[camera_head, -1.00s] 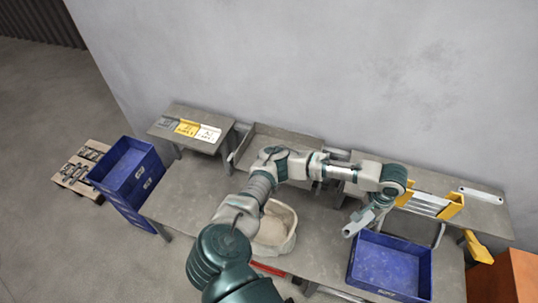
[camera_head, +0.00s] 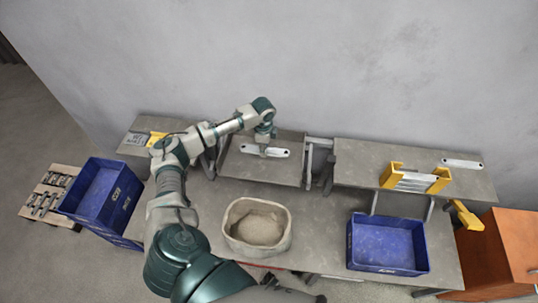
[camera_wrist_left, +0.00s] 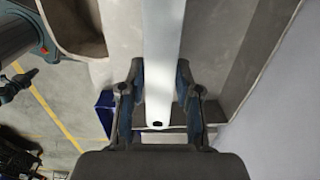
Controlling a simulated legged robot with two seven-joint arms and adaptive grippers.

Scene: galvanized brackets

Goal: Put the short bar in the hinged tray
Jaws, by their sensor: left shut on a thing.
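The short bar (camera_head: 279,153) is a flat, pale metal strip with holes. My left gripper (camera_head: 263,146) is shut on it and holds it level over the grey tray. In the left wrist view the bar (camera_wrist_left: 163,60) runs between the two fingers of the gripper (camera_wrist_left: 160,105), its holed end near the palm. The hinged tray seems to be the grey, low-walled tray (camera_head: 265,173) at the back middle of the bench; its hinge cannot be made out. I cannot tell whether the bar touches the tray. My right gripper is not in view.
A beige sack-like bin (camera_head: 237,243) stands in front of the tray. A blue crate (camera_head: 388,270) is at the right, another (camera_head: 126,205) at the left. The right shelf (camera_head: 365,160) carries a yellow rack (camera_head: 438,186) and a similar bar (camera_head: 462,162). A grey bracket (camera_head: 309,165) stands beside the tray.

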